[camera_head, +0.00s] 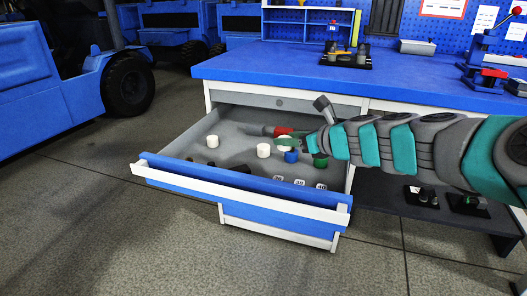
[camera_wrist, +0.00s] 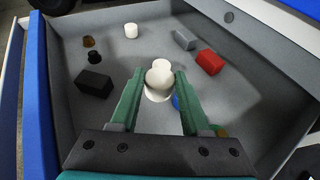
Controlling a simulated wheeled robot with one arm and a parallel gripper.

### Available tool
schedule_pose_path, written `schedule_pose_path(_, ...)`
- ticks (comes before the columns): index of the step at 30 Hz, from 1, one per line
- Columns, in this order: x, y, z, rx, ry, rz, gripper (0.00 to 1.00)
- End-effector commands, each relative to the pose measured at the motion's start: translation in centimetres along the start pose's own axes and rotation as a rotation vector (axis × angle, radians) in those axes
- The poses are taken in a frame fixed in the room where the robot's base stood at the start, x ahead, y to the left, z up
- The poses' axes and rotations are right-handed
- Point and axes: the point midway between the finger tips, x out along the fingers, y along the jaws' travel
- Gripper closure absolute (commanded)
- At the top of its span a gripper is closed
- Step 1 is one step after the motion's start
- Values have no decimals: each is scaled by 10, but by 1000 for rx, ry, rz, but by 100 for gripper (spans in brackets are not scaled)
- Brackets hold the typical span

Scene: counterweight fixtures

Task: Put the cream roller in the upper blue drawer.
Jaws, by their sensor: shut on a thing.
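The upper blue drawer (camera_head: 170,172) is pulled out under the bench, and its grey inside also shows in the wrist view (camera_wrist: 118,72). My gripper (camera_head: 287,141) is over the right part of this open drawer. In the wrist view, my gripper's green fingers (camera_wrist: 158,78) are shut on the cream roller (camera_wrist: 158,90), one on each side.
The drawer also holds another white cylinder (camera_head: 212,141), a red block (camera_wrist: 209,62), a grey block (camera_wrist: 185,39), a black block (camera_wrist: 94,83) and a blue piece (camera_head: 291,156). The blue benchtop (camera_head: 300,78) is above. Free floor lies at left.

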Motion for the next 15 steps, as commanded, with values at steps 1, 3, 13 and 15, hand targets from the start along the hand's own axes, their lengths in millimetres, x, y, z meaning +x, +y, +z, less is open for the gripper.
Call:
schedule_pose_path(1,4,0,-11,0,0,0,100)
schedule_pose_path(3,6,0,-15,0,0,0,100)
schedule_pose_path(13,41,10,-8,-1,0,5,100)
schedule_pose_path(15,55,14,-4,-2,0,7,100)
